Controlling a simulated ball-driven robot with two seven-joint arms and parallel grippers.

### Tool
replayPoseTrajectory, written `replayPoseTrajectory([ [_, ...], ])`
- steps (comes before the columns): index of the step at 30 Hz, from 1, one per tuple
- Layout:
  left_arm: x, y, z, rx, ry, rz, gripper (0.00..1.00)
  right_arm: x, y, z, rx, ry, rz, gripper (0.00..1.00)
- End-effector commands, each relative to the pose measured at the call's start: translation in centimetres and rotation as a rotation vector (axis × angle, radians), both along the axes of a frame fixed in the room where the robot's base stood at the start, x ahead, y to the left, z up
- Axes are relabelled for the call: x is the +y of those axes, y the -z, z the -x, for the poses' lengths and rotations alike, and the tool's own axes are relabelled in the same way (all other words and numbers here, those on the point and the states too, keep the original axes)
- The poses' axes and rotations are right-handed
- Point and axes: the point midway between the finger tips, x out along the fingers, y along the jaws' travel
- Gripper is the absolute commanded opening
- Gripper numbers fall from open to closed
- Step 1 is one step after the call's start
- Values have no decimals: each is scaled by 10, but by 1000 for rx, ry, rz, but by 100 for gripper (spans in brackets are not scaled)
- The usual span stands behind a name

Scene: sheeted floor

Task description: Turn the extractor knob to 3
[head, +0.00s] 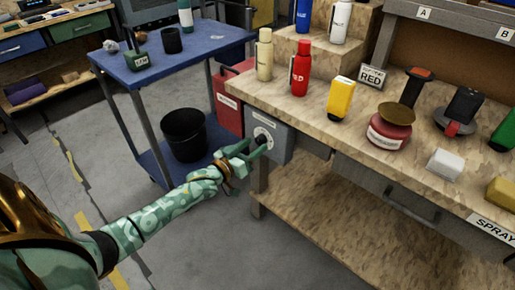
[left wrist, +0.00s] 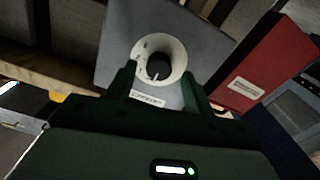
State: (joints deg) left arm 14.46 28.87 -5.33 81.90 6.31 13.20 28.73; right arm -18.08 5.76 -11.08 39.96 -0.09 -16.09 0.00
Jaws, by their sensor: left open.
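The extractor knob (head: 262,139) is a small dark round knob on a white dial on the front of a grey box (head: 281,143), fixed at the left end of the workbench. In the left wrist view the dark knob (left wrist: 158,66) sits inside the white dial ring (left wrist: 178,55), with a light pointer mark at its lower edge. A label (left wrist: 147,98) is below it; the dial numbers are too small to read. My left gripper (head: 251,148) is open in front of the dial, its fingers (left wrist: 159,77) on either side of the knob; contact cannot be told. My right gripper is not in view.
The wooden workbench (head: 330,117) holds bottles and a red tin (head: 389,133). A red box (head: 229,108) stands left of the grey box. A blue cart (head: 185,62) with a black bin (head: 184,135) is behind my left arm. Open floor (head: 220,240) lies in front.

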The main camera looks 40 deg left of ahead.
Motion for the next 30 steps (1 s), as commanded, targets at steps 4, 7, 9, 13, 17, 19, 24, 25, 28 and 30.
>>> replayPoseTrajectory([
  [4,-1,2,-13,2,0,0,52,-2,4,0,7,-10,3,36],
  [7,-1,0,-15,1,0,0,52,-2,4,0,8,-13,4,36],
  [9,-1,0,-15,1,0,0,52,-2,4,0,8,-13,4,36],
  [13,-1,0,-15,1,0,0,52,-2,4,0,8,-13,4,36],
  [17,-1,0,-15,1,0,0,19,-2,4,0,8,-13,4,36],
  [19,-1,0,-15,1,0,0,7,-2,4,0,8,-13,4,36],
  [24,-1,0,-15,1,0,-4,7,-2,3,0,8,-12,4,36],
  [25,-1,0,-15,0,0,-7,7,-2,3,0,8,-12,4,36],
  [28,-1,-1,-15,-1,0,-27,7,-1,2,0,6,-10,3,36],
  [30,-1,-1,-15,-3,-1,-50,7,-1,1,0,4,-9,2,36],
])
